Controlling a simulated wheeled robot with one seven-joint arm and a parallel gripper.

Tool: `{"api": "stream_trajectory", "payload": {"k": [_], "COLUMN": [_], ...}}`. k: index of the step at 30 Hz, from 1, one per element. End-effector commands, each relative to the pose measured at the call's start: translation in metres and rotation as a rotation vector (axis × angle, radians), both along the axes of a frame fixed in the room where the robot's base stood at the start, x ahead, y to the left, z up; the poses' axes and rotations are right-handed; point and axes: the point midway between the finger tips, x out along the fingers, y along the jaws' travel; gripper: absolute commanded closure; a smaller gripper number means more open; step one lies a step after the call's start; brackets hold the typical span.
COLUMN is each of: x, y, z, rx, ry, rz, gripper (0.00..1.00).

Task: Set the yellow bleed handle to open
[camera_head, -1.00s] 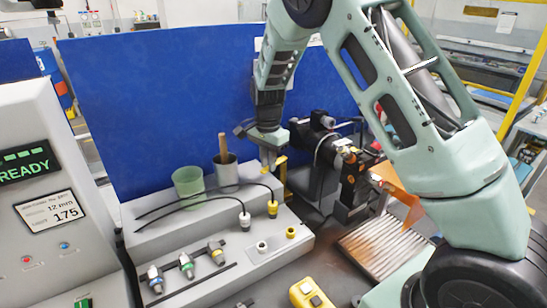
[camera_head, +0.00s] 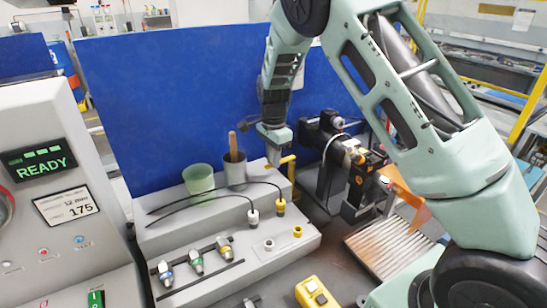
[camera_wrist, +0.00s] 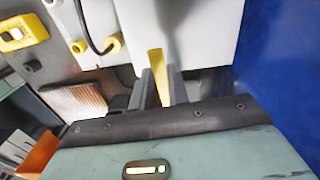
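The yellow bleed handle (camera_head: 287,160) is a bent yellow bar at the back right end of the grey stepped block. Its top part runs sideways toward my gripper (camera_head: 273,158), which reaches down from above. In the wrist view the yellow bar (camera_wrist: 157,68) runs between the two dark fingers of my gripper (camera_wrist: 162,88) and fills the gap between them. My gripper looks shut on it. The handle's lower end and pivot are partly hidden, and I cannot read any open or closed mark.
A green cup (camera_head: 198,180) and a grey cup (camera_head: 235,171) with a wooden-handled tool stand left of my gripper. Two black hoses end in white and yellow fittings. A blue panel (camera_head: 170,110) stands close behind. A dark machine (camera_head: 345,165) stands to the right.

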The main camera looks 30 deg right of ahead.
Motion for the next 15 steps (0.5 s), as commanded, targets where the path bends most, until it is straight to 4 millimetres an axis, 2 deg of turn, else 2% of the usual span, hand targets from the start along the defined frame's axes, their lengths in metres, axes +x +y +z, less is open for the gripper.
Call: {"api": "stream_trajectory", "payload": {"k": [1,2,3,11,15], "x": [0.0014,0.0013,0.0012,0.0005,0.001], "y": [-0.0017,-0.0016,-0.0015,-0.0007,-0.0004], "z": [0.0017,0.0016,0.0015,0.0012,0.0105], "rx": [-0.002,-0.002,-0.002,-0.001,0.0], "ry": [-0.005,-0.005,-0.004,-0.002,-0.004], "rz": [0.0,0.0,0.0,0.0,0.0], "gripper": [0.72,0.64,0.61,0.61,0.61]}}
